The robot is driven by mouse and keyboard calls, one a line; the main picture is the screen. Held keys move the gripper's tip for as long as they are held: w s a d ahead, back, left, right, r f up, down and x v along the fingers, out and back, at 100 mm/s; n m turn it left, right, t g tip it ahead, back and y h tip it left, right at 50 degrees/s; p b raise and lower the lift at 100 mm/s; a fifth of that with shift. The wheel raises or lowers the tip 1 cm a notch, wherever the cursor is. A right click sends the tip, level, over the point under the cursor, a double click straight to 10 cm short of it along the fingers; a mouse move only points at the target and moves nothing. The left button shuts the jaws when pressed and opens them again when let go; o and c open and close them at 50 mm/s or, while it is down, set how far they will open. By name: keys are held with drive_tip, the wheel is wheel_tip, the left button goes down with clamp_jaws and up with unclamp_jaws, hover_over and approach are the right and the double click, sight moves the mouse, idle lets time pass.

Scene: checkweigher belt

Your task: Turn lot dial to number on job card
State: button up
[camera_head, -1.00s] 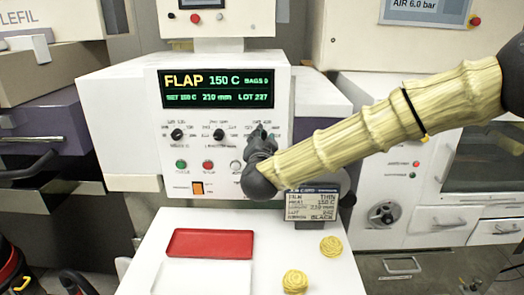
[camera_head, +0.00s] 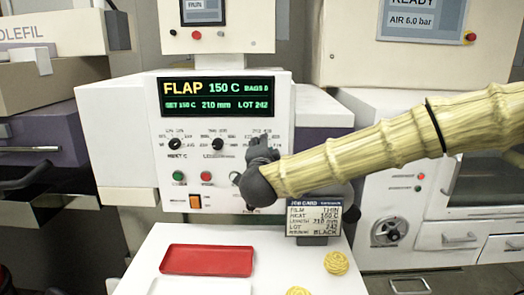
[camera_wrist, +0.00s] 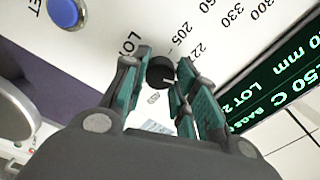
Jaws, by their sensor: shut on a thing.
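My gripper (camera_head: 262,152) is at the right side of the white machine panel, and my arm comes in from the right. In the wrist view my gripper (camera_wrist: 165,85) has its teal-padded fingers on both sides of the black lot dial (camera_wrist: 160,72), shut on it. The dial is hidden behind my gripper in the head view. The display (camera_head: 216,95) reads FLAP, 150 C, SET 150 C, 210 mm, LOT 242. The job card (camera_head: 314,217) below my arm reads film THIN, heat 150 C, length 210 mm, LOT 242, ribbon BLACK.
A heat dial (camera_head: 174,144) and a length dial (camera_head: 218,144) sit left of my gripper. Green (camera_head: 178,177) and red (camera_head: 206,177) buttons and an orange switch (camera_head: 195,202) are below. A red tray (camera_head: 207,260) and yellow coils (camera_head: 336,263) lie on the white table.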

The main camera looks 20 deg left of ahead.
drive_tip(key=o, duration=1)
drive_tip(key=shift+d, duration=0.15)
drive_tip(key=v, duration=1.2)
drive_tip(key=shift+r, duration=0.15)
